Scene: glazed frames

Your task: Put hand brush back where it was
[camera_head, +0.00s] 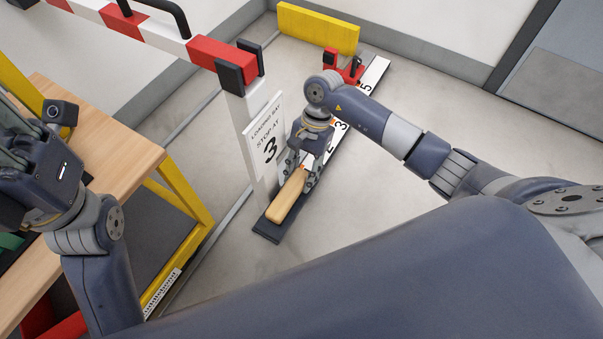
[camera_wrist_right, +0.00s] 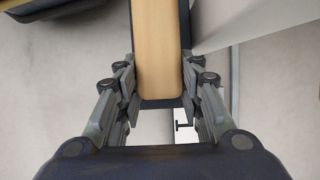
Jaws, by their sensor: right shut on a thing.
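The hand brush has a pale wooden body (camera_head: 287,200), seen over the near end of a long numbered strip (camera_head: 376,75). I cannot tell whether it touches the strip; its bristles are hidden. My right gripper (camera_head: 299,172) points down and is shut on the brush's far end. In the right wrist view the gripper's fingers (camera_wrist_right: 160,95) sit on both sides of the wooden body (camera_wrist_right: 158,45). My left gripper (camera_head: 22,150) is at the left edge above a wooden table, its fingers partly cut off, so its opening is unclear.
A white post carries a sign (camera_head: 265,142) reading "LOADING BAY STOP AT 3", close left of my right gripper. A red and white barrier (camera_head: 150,35) runs above. A red piece (camera_head: 343,66) stands on the strip's far part. A yellow block (camera_head: 318,28) is behind. Floor at right is clear.

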